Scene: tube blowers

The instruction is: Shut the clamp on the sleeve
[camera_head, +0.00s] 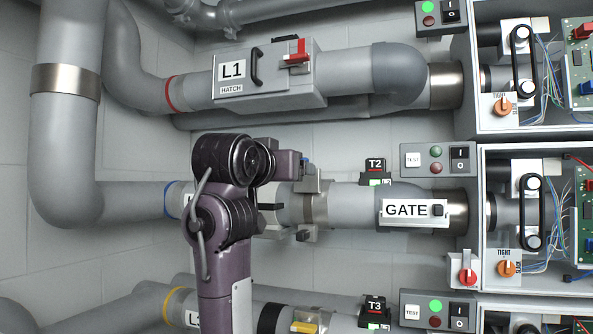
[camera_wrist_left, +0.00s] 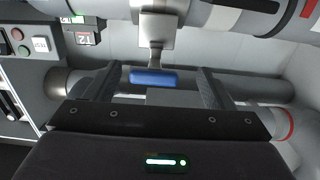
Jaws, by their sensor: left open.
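The clamp (camera_head: 312,186) sits on the sleeve (camera_head: 292,207) of the middle pipe, left of the GATE box in the head view. My left arm partly hides it there. In the left wrist view, the clamp's grey lever (camera_wrist_left: 155,32) sticks out from the pipe and ends in a blue handle (camera_wrist_left: 153,78). The lever stands away from the pipe. My left gripper (camera_wrist_left: 157,70) is open, one finger on each side of the blue handle. Gaps show between handle and fingers. My right gripper is not seen.
The L1 hatch box (camera_head: 270,78) is on the pipe above. The GATE box (camera_head: 414,212) and a T2 sign (camera_head: 376,166) are to the right. Open control cabinets with wiring (camera_head: 530,205) fill the right side. Another pipe with a yellow-handled part (camera_head: 304,327) runs below.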

